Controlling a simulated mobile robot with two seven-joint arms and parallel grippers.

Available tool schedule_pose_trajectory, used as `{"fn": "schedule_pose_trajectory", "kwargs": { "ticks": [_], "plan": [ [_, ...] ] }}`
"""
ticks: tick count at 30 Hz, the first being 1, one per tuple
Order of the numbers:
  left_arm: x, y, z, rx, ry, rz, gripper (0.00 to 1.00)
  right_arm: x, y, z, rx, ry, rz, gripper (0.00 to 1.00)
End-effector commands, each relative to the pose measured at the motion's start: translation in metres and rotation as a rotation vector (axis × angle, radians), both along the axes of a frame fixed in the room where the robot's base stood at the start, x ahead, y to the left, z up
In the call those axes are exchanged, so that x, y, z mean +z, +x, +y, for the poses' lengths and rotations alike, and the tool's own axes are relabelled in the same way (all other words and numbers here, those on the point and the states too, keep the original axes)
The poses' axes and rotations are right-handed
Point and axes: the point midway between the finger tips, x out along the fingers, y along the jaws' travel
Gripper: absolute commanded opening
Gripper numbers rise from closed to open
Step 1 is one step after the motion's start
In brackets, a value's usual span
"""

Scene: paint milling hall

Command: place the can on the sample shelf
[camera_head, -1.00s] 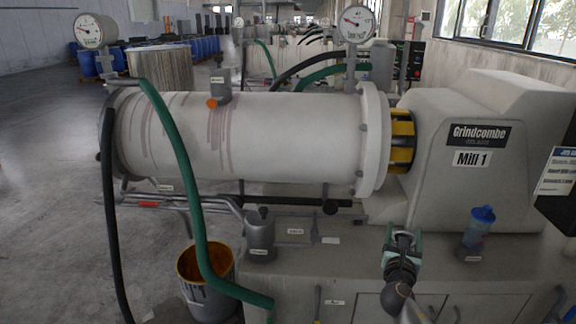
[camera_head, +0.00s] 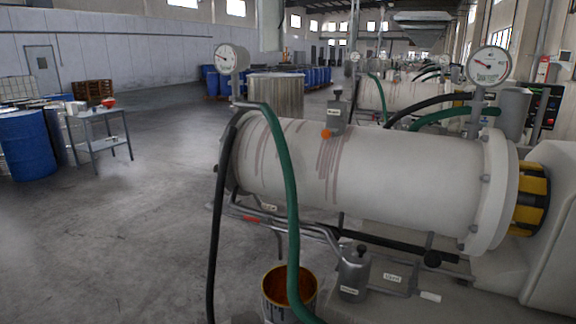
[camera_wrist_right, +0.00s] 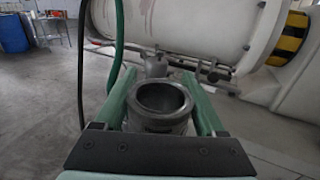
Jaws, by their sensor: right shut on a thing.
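In the right wrist view a grey, open-topped metal can (camera_wrist_right: 160,122) stands between the green fingers of my right gripper (camera_wrist_right: 163,95), which is shut on it. The can looks empty inside, though its bottom is dark. My right gripper is outside the head view. My left gripper is in neither view. No shelf is marked as the sample shelf.
The mill drum (camera_head: 370,175) fills the right side, with a green hose (camera_head: 290,200) and a black hose in front. A rusty-lined bucket (camera_head: 272,308) and a labelled grey canister (camera_head: 352,275) stand below. A blue drum (camera_head: 25,145) is beside the stand. The floor (camera_head: 140,230) between is open.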

Motion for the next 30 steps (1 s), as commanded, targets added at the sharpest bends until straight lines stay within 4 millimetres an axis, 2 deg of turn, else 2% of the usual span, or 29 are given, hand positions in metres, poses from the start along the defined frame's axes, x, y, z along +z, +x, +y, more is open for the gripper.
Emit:
{"fn": "schedule_pose_trajectory", "kwargs": {
  "ticks": [4,23,26,29,30],
  "plan": [
    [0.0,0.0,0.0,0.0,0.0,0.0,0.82,0.003,-0.006,0.008,0.022,-0.002,-0.001,0.09],
    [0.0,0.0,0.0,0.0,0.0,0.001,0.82,0.002,-0.005,0.005,0.015,-0.002,-0.002,0.09],
    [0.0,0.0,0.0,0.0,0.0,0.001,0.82,0.001,0.003,-0.004,-0.011,-0.001,-0.002,0.09],
    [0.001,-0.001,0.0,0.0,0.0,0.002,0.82,-0.002,0.022,-0.028,-0.077,-0.002,-0.004,0.09],
    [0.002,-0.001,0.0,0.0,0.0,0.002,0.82,-0.003,0.031,-0.042,-0.114,-0.001,-0.003,0.09]
  ]
}}
